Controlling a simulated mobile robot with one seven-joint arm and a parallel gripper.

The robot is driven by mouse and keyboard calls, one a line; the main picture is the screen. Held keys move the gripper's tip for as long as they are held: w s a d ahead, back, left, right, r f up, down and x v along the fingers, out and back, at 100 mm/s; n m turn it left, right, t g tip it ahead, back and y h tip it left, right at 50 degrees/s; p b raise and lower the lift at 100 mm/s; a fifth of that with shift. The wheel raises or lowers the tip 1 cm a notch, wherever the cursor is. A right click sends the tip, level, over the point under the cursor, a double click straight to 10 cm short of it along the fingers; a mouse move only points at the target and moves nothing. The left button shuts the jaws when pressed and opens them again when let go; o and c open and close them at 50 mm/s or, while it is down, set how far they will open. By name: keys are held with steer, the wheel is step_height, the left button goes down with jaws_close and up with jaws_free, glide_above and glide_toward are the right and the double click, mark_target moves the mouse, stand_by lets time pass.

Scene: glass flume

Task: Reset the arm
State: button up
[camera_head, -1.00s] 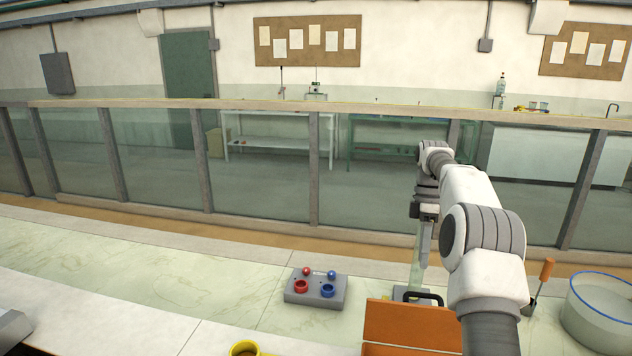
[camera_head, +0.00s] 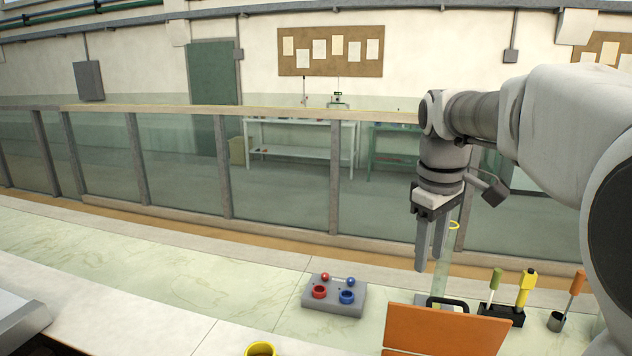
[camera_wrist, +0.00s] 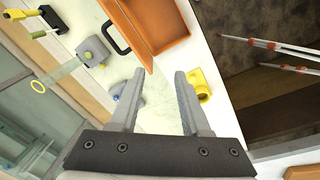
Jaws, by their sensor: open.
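My gripper (camera_head: 430,258) hangs pointing down at the right of the head view, above the counter and behind the orange box. Its two fingers are apart with nothing between them. In the wrist view the gripper (camera_wrist: 154,84) also shows open and empty, with pale counter between its fingers. My arm reaches in from the right edge of the head view.
An orange box (camera_head: 440,328) with a black handle stands below my gripper. Left of it are a grey block (camera_head: 335,308) with red and blue rings and a yellow cup (camera_head: 260,349). A tool holder (camera_head: 502,313) stands right.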

steer(key=s+a+f+m+t+b, duration=0.1)
steer(key=s+a+f+m+t, duration=0.1)
steer(key=s, duration=0.8)
steer(key=s+a+f+m+t+b, duration=0.2)
steer(key=s+f+m, duration=0.3)
steer(key=s+f, duration=0.2)
steer(key=s, duration=0.2)
steer(key=shift+s+a+f+t+y, duration=0.15)
steer(key=shift+s+a+t+y, duration=0.15)
steer(key=shift+s+a, duration=0.1)
